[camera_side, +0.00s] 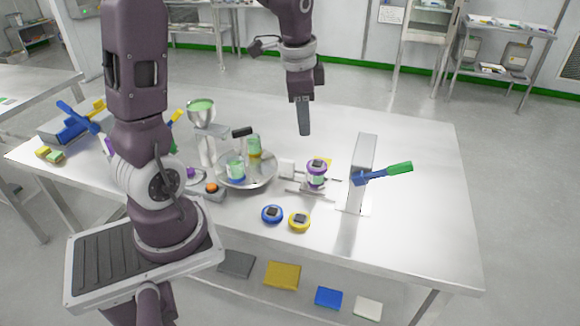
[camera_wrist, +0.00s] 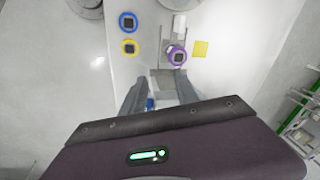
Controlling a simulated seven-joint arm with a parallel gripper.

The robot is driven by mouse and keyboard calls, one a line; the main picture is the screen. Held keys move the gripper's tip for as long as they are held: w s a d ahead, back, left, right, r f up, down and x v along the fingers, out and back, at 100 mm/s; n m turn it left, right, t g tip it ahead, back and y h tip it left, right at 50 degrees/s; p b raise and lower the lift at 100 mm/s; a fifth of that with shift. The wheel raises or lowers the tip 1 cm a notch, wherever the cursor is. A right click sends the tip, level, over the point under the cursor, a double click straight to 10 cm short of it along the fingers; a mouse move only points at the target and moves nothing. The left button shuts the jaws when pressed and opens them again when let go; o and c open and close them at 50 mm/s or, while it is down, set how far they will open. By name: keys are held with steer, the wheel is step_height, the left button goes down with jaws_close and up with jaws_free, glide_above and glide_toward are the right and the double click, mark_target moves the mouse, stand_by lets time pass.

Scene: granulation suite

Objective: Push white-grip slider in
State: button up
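The white grip of the slider (camera_side: 287,168) appears as a pale block at the left end of a small metal rail fixture, beside the shallow steel dish. In the wrist view the white grip (camera_wrist: 179,24) is at the top, beyond a purple-ringed container (camera_wrist: 176,55). That container (camera_side: 316,174) stands on the fixture right of the grip. My gripper (camera_side: 304,132) hangs pointing down, well above the table and clear of the fixture. In the wrist view its two fingers (camera_wrist: 160,82) are apart with nothing held between them. How far the slider stands out cannot be told.
A metal post (camera_side: 361,170) with a blue and green lever (camera_side: 385,173) stands to the right. Blue (camera_side: 272,214) and yellow (camera_side: 299,220) round pieces lie in front. The table's right end is clear.

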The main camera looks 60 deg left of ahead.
steer(key=w+a+f+m, duration=0.1)
steer(key=w+a+f, duration=0.1)
steer(key=a+f, duration=0.4)
steer(key=m+g+h, duration=0.1)
steer(key=m+g, duration=0.1)
glide_above(287, 160)
step_height(287, 160, down, 9)
step_height(287, 160, down, 7)
steer(key=shift+s+f, duration=0.1)
steer(key=shift+f, duration=0.05)
jaws_close()
